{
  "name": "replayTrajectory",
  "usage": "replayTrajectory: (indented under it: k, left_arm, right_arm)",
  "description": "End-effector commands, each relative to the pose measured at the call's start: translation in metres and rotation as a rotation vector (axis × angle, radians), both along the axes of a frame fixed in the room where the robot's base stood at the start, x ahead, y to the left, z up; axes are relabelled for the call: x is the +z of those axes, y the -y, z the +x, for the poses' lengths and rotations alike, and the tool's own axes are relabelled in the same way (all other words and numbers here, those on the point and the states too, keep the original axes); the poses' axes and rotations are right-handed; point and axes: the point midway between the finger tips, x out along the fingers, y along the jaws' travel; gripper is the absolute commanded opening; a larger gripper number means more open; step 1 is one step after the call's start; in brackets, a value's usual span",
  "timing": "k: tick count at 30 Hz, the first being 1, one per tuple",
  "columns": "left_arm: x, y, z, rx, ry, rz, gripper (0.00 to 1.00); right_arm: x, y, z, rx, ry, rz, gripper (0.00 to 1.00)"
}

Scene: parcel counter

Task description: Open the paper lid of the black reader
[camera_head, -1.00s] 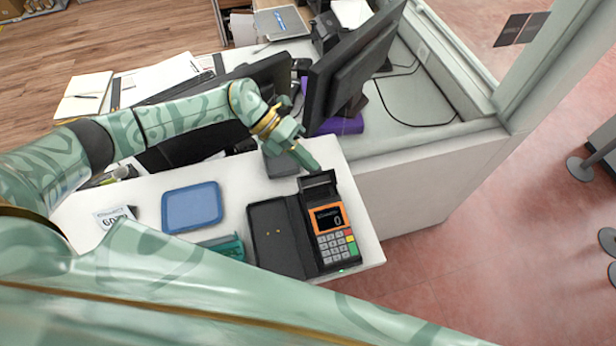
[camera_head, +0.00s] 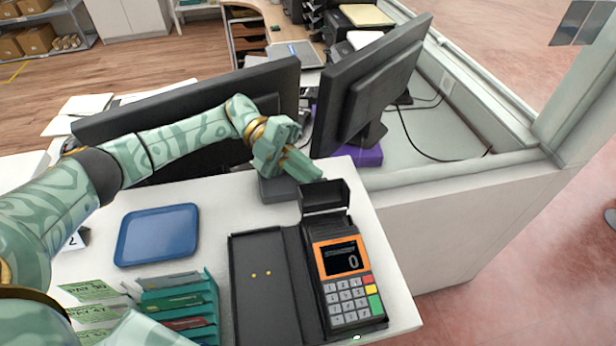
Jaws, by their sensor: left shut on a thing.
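The black card reader (camera_head: 343,270) lies on the white counter, with an orange-framed screen showing 0 and a keypad at its near end. Its paper lid (camera_head: 325,197) stands raised at the far end. My left gripper (camera_head: 310,172) reaches in from the left, just behind the lid, with its fingertips at the lid's upper edge. Its jaws look closed, and the lid partly hides what is between them. My right gripper does not show.
An open black case (camera_head: 264,285) lies beside the reader. A blue tray (camera_head: 157,235) and a teal card holder (camera_head: 178,308) are to the left. Two monitors (camera_head: 365,90) stand behind. The counter's right edge (camera_head: 395,265) is close to the reader.

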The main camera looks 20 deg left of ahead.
Motion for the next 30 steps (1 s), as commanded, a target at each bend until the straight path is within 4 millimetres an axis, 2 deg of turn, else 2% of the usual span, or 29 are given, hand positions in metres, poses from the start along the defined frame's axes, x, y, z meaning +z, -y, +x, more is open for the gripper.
replayTrajectory:
  k: [3, 16, 18, 19, 27, 30]
  left_arm:
    - [-0.004, 0.0, 0.0, -0.003, -0.017, -0.009, 0.0]
    - [-0.001, 0.0, 0.0, -0.001, -0.023, -0.013, 0.0]
    - [-0.001, 0.0, 0.0, -0.001, -0.023, -0.013, 0.26]
    - [-0.001, 0.0, 0.0, -0.001, -0.023, -0.013, 0.3]
    - [0.0, 0.0, 0.001, 0.001, -0.02, -0.014, 0.3]
    - [0.006, 0.0, 0.001, 0.0, -0.019, -0.014, 0.3]
  right_arm:
    - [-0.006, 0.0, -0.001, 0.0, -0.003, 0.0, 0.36]
    - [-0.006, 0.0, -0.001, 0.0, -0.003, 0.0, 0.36]
    - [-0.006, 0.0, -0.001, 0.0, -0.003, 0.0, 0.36]
    - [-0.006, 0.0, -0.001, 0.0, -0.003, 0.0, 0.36]
    - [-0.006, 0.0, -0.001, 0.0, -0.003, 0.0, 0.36]
    - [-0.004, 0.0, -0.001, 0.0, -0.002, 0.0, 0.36]
